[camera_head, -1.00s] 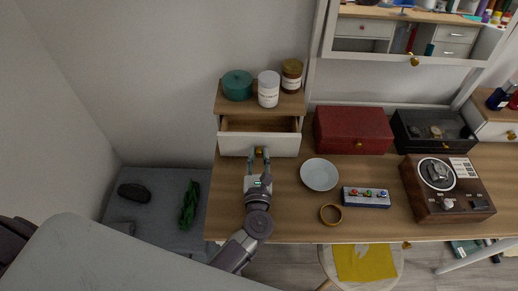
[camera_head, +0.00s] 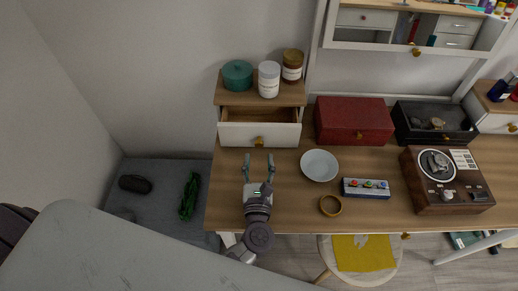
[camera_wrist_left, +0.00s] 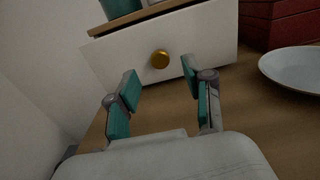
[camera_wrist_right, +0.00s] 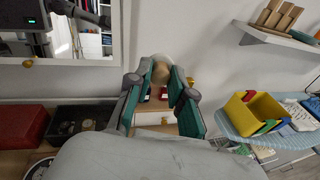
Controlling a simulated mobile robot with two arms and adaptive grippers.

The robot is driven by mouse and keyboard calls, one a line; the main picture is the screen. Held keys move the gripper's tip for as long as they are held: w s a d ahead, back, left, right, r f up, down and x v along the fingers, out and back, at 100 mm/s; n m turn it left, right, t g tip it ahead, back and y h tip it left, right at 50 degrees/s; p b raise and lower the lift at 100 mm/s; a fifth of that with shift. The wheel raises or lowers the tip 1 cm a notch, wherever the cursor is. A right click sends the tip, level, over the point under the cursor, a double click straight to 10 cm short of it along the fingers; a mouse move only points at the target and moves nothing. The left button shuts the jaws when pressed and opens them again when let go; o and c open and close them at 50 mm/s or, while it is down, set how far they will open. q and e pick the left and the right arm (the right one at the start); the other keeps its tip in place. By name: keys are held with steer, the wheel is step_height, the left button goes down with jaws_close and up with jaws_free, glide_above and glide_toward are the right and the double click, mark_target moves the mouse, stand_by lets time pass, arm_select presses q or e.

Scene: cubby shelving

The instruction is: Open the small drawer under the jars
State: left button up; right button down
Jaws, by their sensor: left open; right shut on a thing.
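The small white drawer (camera_head: 232,134) stands pulled out of its wooden-topped unit, and its wooden inside shows from above. Its round gold knob (camera_head: 259,141) is on the front; it also shows in the left wrist view (camera_wrist_left: 160,59). Above the drawer stand a teal jar (camera_head: 237,75), a white jar (camera_head: 269,80) and a brown jar (camera_head: 292,66). My left gripper (camera_head: 258,161) is open and empty, in front of the knob and apart from it. In the right wrist view, my right gripper (camera_wrist_right: 161,76) is shut on a tan rounded object (camera_wrist_right: 160,71).
On the desk are a red box (camera_head: 352,121), a dark watch case (camera_head: 432,123), a pale bowl (camera_head: 319,165), a button panel (camera_head: 366,188), a gold ring (camera_head: 331,205) and a brown turntable box (camera_head: 446,180). Bare desk lies around the left gripper.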

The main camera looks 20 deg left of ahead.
arm_select(q)
steer(key=v, duration=0.6)
steer(key=shift+s+d+r, duration=0.1)
steer(key=shift+s, duration=0.25)
